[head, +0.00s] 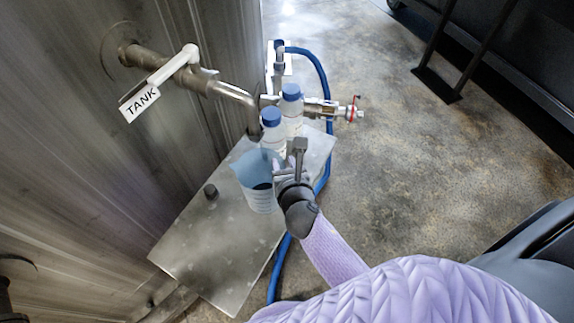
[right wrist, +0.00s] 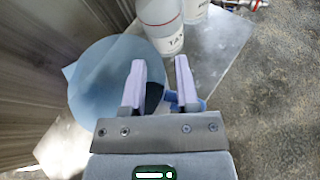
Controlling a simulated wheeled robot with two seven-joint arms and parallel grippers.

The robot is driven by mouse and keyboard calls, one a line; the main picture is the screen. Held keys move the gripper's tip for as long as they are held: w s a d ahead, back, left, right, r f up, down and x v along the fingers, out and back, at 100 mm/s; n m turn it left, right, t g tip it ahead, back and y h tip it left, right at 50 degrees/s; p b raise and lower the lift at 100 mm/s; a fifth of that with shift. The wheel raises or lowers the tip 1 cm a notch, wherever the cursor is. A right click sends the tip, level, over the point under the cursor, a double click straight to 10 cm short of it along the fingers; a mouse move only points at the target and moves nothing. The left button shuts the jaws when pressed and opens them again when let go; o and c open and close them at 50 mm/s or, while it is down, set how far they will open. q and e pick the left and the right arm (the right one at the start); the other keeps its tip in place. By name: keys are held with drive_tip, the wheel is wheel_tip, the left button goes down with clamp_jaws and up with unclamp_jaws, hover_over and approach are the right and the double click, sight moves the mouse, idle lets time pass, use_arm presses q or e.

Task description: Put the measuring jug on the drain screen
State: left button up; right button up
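The measuring jug (head: 258,192) is a translucent blue, wide-mouthed vessel, standing on a flat metal plate (head: 215,255) below the tank spout. It also shows in the right wrist view (right wrist: 98,75) as a wide blue round at the left. My right gripper (head: 286,172) is at the jug's right side. In the right wrist view its two pale fingers (right wrist: 161,72) are apart, with a dark patch and some blue low between them. I cannot tell whether they touch the jug. I cannot make out a separate drain screen on the plate. My left gripper is not in view.
Two white bottles with blue caps, a front one (head: 273,131) and a rear one (head: 291,108), stand behind the jug. A metal spout (head: 235,93) hangs over the plate. A blue hose (head: 323,75) runs along the right.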

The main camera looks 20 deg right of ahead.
drive_tip(key=p+v, duration=0.2)
drive_tip(key=v, duration=0.9)
drive_tip(key=s+f+m+g+y, duration=0.1)
drive_tip(key=s+f+m+g, duration=0.3)
drive_tip(key=s+f+m, duration=0.45)
drive_tip(key=s+f+m+g+y, duration=0.1)
drive_tip(key=s+f+m+g, duration=0.2)
drive_tip(key=f+m, duration=0.55)
drive_tip(key=s+d+f+m+g, duration=0.2)
drive_tip(key=s+f+m, duration=0.3)
drive_tip(key=s+m, duration=0.1)
drive_tip(key=s+d+f+m+g, duration=0.2)
drive_tip(key=s+f+m+g, duration=0.1)
drive_tip(key=s+f+m, duration=0.2)
drive_tip(key=s+m, duration=0.2)
drive_tip(key=s, duration=0.2)
drive_tip(key=shift+d+g, duration=0.3)
drive_tip(key=shift+d, duration=0.1)
